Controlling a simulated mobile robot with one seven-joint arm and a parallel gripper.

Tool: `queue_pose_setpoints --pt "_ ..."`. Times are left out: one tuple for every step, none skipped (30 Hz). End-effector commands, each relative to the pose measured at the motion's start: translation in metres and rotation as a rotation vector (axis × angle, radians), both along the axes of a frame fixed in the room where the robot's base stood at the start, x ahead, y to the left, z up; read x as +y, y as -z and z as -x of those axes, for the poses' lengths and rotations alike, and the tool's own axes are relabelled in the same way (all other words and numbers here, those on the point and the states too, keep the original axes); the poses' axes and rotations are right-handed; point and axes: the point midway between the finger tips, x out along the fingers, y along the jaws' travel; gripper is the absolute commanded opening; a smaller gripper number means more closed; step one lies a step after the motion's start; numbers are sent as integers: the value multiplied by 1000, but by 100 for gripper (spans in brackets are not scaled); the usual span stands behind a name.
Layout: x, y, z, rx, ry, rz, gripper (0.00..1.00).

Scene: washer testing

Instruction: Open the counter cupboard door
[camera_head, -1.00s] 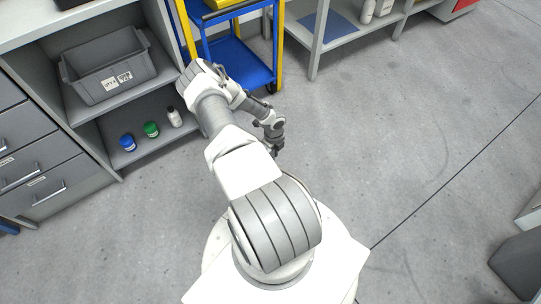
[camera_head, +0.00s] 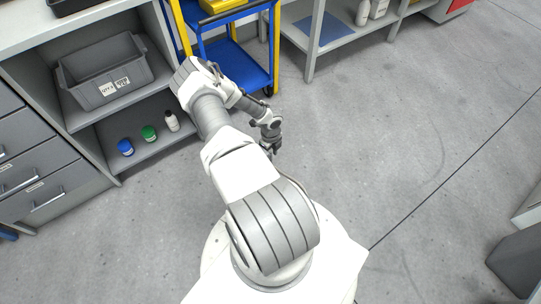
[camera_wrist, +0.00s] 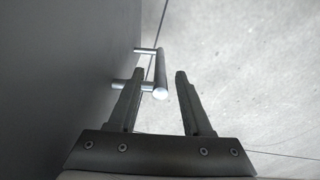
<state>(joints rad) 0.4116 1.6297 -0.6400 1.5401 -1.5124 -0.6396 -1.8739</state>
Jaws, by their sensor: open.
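A dark grey upright panel (camera_wrist: 60,70), which looks like the cupboard door, fills the left of the wrist view. A metal bar handle (camera_wrist: 160,75) stands out from it on two posts. My gripper (camera_wrist: 160,72) is open, with the handle bar showing between its two fingertips. The left finger crosses the near post in the picture; I cannot tell whether either finger touches. In the head view my gripper (camera_head: 271,147) is beyond my arm, over the floor. No door panel can be made out there. The grey counter cupboard (camera_head: 82,118) shows open shelves.
A grey bin (camera_head: 105,85) is on the upper shelf; a blue jar (camera_head: 125,147), a green jar (camera_head: 149,133) and a white bottle (camera_head: 171,122) are below. Drawers (camera_head: 35,160) stand at left. A blue-yellow cart (camera_head: 240,65) is behind my arm.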

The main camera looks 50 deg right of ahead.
Motion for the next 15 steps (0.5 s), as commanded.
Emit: queue_pose_setpoints --pt "-1 -17 -1 -3 1 1 50" --pt "-1 -24 -1 -3 1 1 50" --pt "-1 -35 -2 -3 1 2 50" --pt "-1 -43 -2 -3 1 2 50" --pt "0 -50 -1 -3 0 2 50" --pt "-1 -60 -2 -3 -1 2 50" --pt "0 -67 -1 -2 -1 1 50" --pt "0 -75 -2 -3 -1 1 50" --pt "0 -85 -1 -3 0 1 50" --pt "0 -92 -2 -3 -1 1 50" --pt "0 -99 -2 -3 -1 1 50" --pt "0 -107 -1 -3 -1 0 50" --pt "0 -113 -2 -4 -1 1 50" --pt "0 -119 -2 -4 -1 1 50" --pt "0 -126 -1 -3 -1 -1 50"
